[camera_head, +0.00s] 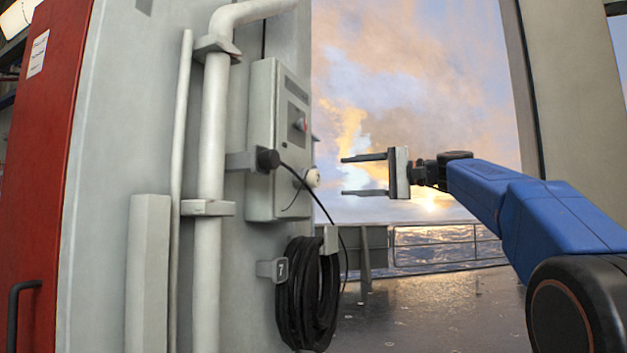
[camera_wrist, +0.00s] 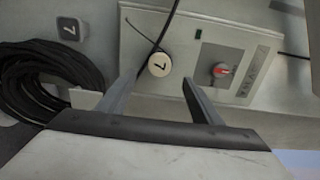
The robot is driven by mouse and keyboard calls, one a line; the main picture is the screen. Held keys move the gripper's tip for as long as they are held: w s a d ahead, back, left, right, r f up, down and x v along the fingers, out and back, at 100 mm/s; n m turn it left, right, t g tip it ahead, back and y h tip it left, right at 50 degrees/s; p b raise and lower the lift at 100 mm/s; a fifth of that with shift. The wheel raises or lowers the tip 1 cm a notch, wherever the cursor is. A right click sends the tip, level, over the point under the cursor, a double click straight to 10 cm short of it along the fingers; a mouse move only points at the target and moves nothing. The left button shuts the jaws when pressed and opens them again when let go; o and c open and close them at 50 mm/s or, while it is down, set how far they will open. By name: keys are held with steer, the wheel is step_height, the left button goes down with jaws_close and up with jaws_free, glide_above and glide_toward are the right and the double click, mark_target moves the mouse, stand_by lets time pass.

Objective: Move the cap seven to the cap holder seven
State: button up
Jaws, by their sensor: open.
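Cap seven (camera_head: 313,178) is a small round white cap on the side of a grey wall box. In the wrist view its face (camera_wrist: 159,65) carries a 7. My gripper (camera_head: 343,177) is open and empty, its fingers pointing left at the cap. In the wrist view the fingertips of my gripper (camera_wrist: 157,78) lie on either side of the cap's line; in the head view a gap separates them from it. A grey bracket marked 7 (camera_head: 271,269), by the cable coil, may be cap holder seven; it also shows in the wrist view (camera_wrist: 69,29).
The grey box (camera_head: 262,130) has a red switch (camera_wrist: 221,70). A black plug (camera_head: 268,160) sits in a bracket left of the cap; its thin cable runs past the cap to a black coil (camera_head: 308,300). A white pipe (camera_head: 212,140) stands left. Open deck lies right.

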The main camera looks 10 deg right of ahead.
mark_target(318, 178)
steer(key=shift+x, duration=4.5)
steer(key=shift+c, duration=0.3)
steer(key=c, duration=1.4)
steer(key=shift+d, duration=0.1)
steer(key=shift+v, duration=2.75)
steer(key=shift+s+d, duration=0.1)
steer(key=shift+s, duration=0.05)
